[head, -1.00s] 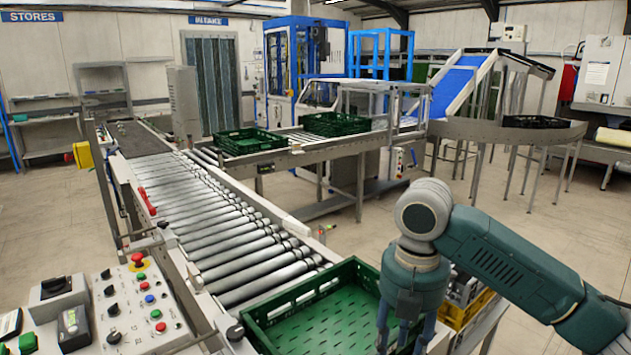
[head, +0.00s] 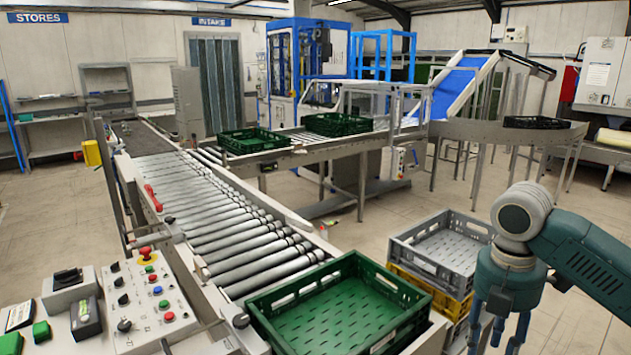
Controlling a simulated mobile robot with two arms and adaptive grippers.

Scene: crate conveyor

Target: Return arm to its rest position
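My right arm comes in from the right, and its gripper (head: 497,335) hangs pointing down at the lower right. Its blue fingers are spread apart with nothing seen between them, though the tips run near the bottom edge. It is to the right of the green crate (head: 262,322) and apart from it. The green crate is empty and sits at the near end of the roller conveyor (head: 222,228). My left arm and gripper do not show.
A grey crate (head: 425,262) sits on a yellow crate (head: 440,296) right of the green one, close to my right gripper. A control panel (head: 150,300) with buttons stands at lower left. More green crates (head: 253,140) are on the far conveyor. The floor at centre right is clear.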

